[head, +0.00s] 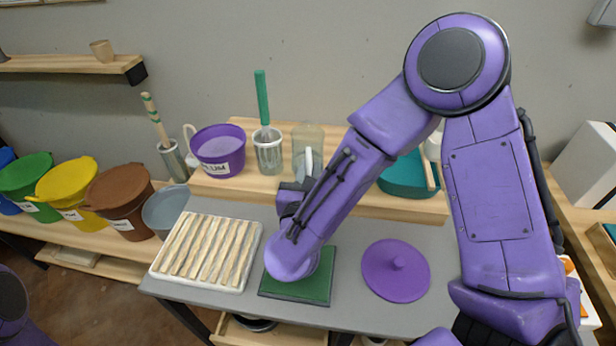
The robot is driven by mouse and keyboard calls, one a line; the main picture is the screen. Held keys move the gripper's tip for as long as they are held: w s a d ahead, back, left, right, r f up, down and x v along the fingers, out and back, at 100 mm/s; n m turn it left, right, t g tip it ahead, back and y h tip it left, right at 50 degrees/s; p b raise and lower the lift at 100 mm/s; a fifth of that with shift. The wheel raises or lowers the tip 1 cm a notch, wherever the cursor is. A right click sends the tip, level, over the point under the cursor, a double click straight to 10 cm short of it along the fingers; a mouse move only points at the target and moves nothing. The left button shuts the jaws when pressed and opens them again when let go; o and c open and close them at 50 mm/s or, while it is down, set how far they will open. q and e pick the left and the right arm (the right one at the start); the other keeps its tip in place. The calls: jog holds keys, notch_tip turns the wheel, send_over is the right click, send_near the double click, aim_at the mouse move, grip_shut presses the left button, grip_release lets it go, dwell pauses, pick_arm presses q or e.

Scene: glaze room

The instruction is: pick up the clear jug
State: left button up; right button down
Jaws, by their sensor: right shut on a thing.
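The clear jug (308,137) stands upright at the back of the bench, on the raised wooden shelf, right of a metal cup with a green-handled tool. Its lower part is partly hidden by my right arm. My right gripper (298,187) is at the near side of the jug, its dark body showing and its fingertips mostly hidden by the wrist. It is shut on the jug, though the contact itself is hard to see. My left gripper is out of view.
The metal cup (268,155) and purple bucket (218,151) stand close left of the jug; a teal basin (405,178) is to the right. On the grey table lie a slatted board (207,251), a green mat (318,290) and a purple lid (396,271).

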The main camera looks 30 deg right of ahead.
jog(key=s+a+r+p, duration=0.3)
jog(key=s+r+p, duration=0.4)
jog(key=s+p, duration=0.4)
jog(key=shift+a+r+p, duration=0.2)
jog(key=shift+a+p, duration=0.1)
jog(key=shift+a, duration=0.05)
jog(key=shift+s, duration=0.1)
dwell(2.0)
